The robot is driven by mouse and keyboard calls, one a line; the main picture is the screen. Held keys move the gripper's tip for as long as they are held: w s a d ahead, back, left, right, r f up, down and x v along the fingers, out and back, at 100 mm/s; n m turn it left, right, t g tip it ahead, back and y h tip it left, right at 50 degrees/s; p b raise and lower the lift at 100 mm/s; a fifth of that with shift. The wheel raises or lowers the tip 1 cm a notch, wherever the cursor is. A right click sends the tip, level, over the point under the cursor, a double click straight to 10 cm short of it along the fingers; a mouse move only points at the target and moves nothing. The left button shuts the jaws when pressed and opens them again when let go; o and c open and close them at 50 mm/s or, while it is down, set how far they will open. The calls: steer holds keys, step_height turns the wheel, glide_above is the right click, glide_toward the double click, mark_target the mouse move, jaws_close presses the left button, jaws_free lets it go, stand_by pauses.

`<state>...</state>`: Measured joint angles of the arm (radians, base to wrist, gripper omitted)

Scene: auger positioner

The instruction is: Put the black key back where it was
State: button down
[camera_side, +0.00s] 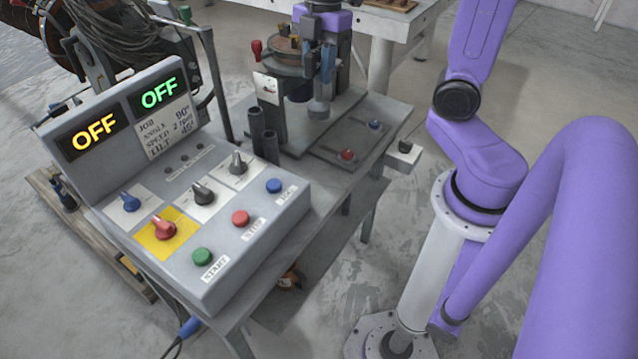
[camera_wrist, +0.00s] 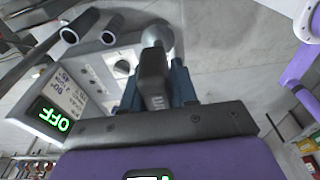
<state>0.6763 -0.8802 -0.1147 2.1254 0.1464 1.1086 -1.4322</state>
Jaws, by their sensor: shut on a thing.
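My gripper (camera_side: 326,64) points down from its purple hand, above the back part of the work table, close to the round fixture (camera_side: 283,58). In the wrist view, its two dark blue fingers (camera_wrist: 157,88) are shut on a dark block-like piece, which looks like the black key (camera_wrist: 153,72). A grey rounded part shows just beyond the key; whether the key touches it I cannot tell. In the side view the key is hard to make out among the fingers.
Two upright dark tubes (camera_side: 256,126) stand between the fixture and the control console (camera_side: 250,260). The console carries knobs, coloured buttons and two displays reading OFF. A flat plate (camera_side: 335,152) with a red and a blue knob lies to the right of the fixture.

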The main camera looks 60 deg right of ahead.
step_height(320, 180, down, 21)
steer(key=shift+f, duration=0.15)
stand_by(0.7)
steer(key=c, duration=0.9)
jaws_free()
steer(key=shift+f, duration=0.15)
